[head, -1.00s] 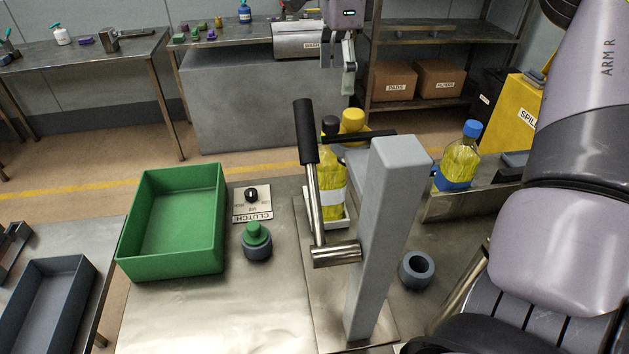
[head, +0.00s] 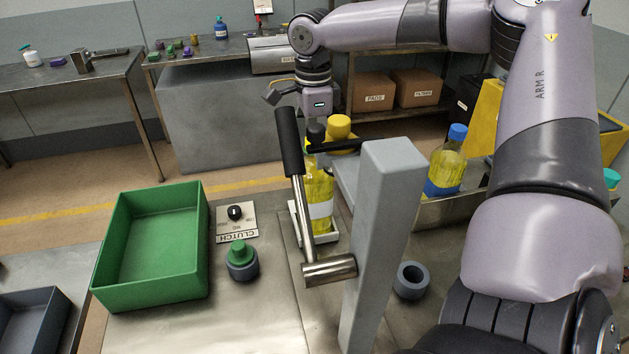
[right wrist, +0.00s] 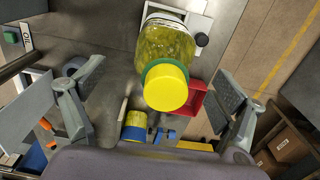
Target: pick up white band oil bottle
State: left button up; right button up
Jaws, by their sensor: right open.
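My left gripper is not in view.
A grey post (head: 385,230) with a black-handled lever (head: 289,140) stands in front of the bottle. A green bin (head: 150,250) is at the left, a blue-banded bottle (head: 446,163) at the right. A red tray (right wrist: 197,101) shows in the right wrist view. Bare table lies at the front.

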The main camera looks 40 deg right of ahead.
aim_at(314, 165)
jog(key=shift+f, duration=0.6)
jog(key=shift+d+f+p, duration=0.1)
jog(key=shift+f+p, duration=0.2)
jog(key=f, duration=0.2)
jog(key=f+p, duration=0.1)
jog(key=shift+w+d+f, duration=0.15)
jog(key=shift+d+f, duration=0.1)
jog(key=shift+f, duration=0.5)
jog(key=shift+r, duration=0.1)
jog(key=shift+c, duration=0.6)
jog(key=c, duration=1.9)
jog(key=shift+w, duration=0.15)
